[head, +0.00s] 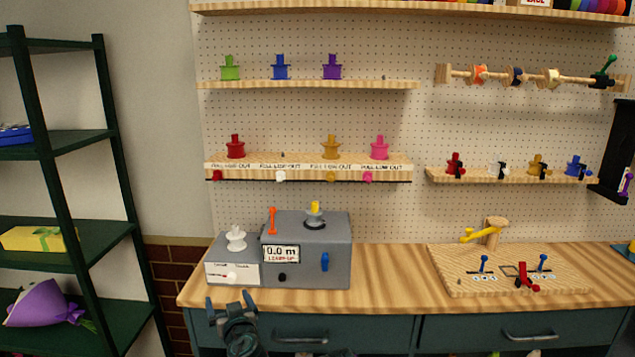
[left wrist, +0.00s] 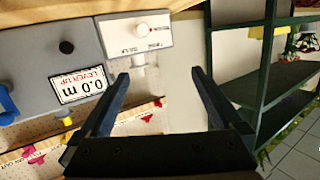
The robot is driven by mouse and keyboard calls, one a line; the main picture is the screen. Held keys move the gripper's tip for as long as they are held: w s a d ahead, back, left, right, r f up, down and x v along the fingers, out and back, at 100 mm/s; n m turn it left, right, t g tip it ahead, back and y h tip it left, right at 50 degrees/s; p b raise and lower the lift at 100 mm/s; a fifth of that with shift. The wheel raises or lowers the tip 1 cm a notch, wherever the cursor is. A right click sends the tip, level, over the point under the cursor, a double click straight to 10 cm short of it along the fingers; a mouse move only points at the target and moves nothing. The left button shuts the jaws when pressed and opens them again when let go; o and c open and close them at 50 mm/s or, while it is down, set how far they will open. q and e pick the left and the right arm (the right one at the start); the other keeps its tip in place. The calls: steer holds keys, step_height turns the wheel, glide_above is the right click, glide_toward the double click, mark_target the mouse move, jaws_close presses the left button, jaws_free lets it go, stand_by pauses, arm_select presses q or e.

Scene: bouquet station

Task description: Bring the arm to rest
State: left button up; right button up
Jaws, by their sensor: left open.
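My left gripper (head: 231,302) is at the bottom of the head view, just in front of the wooden bench's front edge, near its left end. Its two dark fingers point up and stand apart, with nothing between them. In the left wrist view the open fingers (left wrist: 160,83) also show, apart and empty. They look toward the grey machine (head: 335,262), which stands on the bench beyond them and carries a "0.0 m" display (head: 281,253). My right gripper cannot be made out in the head view.
The bench (head: 390,290) has clear wood between the machine and a board with small levers (head: 510,285). Pegboard shelves (head: 310,84) hold several coloured spools. A dark green rack (head: 80,255) stands at the left with a purple bouquet (head: 45,305). Drawer handles (head: 300,338) sit below the bench top.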

arm_select(q)
steer(key=s+d+f+m+g+h+p, duration=0.1)
steer(key=s+d+f+m+g+h, duration=0.1)
steer(key=s+d+f+g, duration=0.2)
steer(key=s+d+f+m+g+h+p, duration=0.1)
steer(key=s+d+f+m+g, duration=0.2)
steer(key=s, duration=0.8)
steer(key=s+d+f+m+g+h+p, duration=0.1)
steer(key=s+d+f+m+g+h, duration=0.1)
steer(key=s+d+f+g, duration=0.5)
steer(key=shift+s+d+m+g+h+p, duration=0.3)
steer(key=shift+s+d+m+g+p, duration=0.15)
steer(key=shift+d, duration=0.6)
steer(key=shift+w, duration=0.1)
